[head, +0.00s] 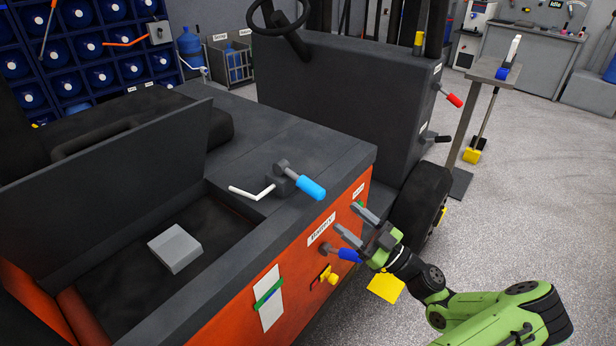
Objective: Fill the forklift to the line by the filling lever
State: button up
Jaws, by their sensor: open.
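The forklift (290,145) is black on top with an orange side, and its top compartment stands open at the left. A lever with a light blue handle (311,188) sits on the top edge, beside a white crank-like rod. A lever with a dark blue handle (349,255) sticks out of the orange side. No readable label shows which is the filling lever. A white gauge strip (270,312) with a green line is on the side, left of a yellow knob (330,278). My gripper (346,217) is open and empty, its fingers in front of the side, just above the dark blue handle.
A red-handled lever (453,99) sticks out from the forklift's front part, above the wheel (423,205). A grey stand (493,73) is beyond it. A raised dark lid (100,190) borders the open compartment, which holds a grey block (174,246).

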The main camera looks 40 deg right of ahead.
aim_at(300, 179)
jog(key=x, duration=1.3)
jog(key=shift+w, duration=0.35)
jog(key=shift+c, duration=0.4)
grip_shut()
